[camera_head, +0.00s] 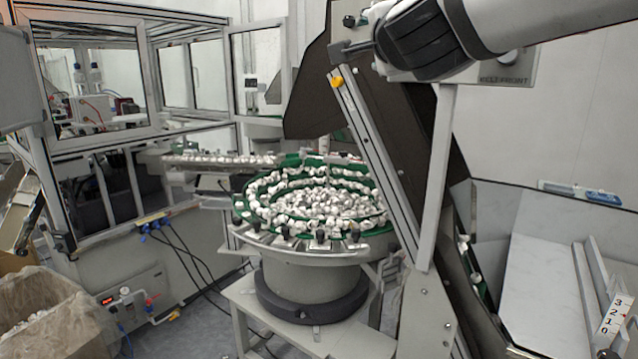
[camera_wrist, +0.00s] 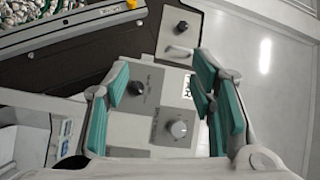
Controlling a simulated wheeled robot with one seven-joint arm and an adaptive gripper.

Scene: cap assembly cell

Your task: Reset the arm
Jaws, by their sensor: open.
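My gripper (camera_wrist: 160,112) shows in the wrist view with its two teal-padded fingers spread wide apart and nothing between them. In the head view my arm crosses the upper right, and the gripper's tips are not visible there. The same panel partly shows behind the arm (camera_head: 513,72).
A green-edged round feeder bowl (camera_head: 318,203) full of white caps stands in the middle. A slanted dark conveyor (camera_head: 364,130) rises beside it. A glazed machine cell (camera_head: 95,75) is at left, with a lined box (camera_head: 55,325) below. A pale bin (camera_head: 545,270) is at right.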

